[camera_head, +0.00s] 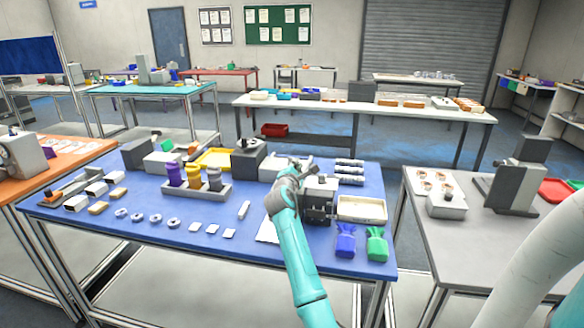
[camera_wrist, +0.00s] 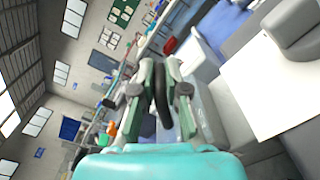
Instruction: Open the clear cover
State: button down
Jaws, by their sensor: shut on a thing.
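My gripper (camera_head: 298,168) is above the blue table, at the back left of a white and black machine (camera_head: 319,207). In the wrist view my gripper (camera_wrist: 160,68) is shut on a dark curved piece (camera_wrist: 162,98), which looks like a handle. I cannot make out a clear cover in either view, so I cannot tell whether that piece belongs to it or how far it is open. My wrist hides part of the machine in the head view.
A cream tray (camera_head: 362,209), a blue bag (camera_head: 345,241) and a green bag (camera_head: 377,244) lie right of the machine. A grey holder (camera_head: 196,191) with bottles and a dark grey box (camera_head: 248,158) stand to the left. Small parts cover the table's left side.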

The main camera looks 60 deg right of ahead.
jog(key=shift+s+d+f+m, duration=0.2)
jog(key=shift+s+m, duration=0.35)
jog(key=shift+m, duration=0.65)
jog(key=shift+s+d+f+m, duration=0.15)
jog(key=shift+s+m, duration=0.35)
jog(key=shift+m, duration=0.7)
jog(key=shift+r, duration=0.1)
jog(key=c, duration=1.2)
grip_release()
jog(key=shift+s, duration=0.1)
jog(key=v, duration=1.2)
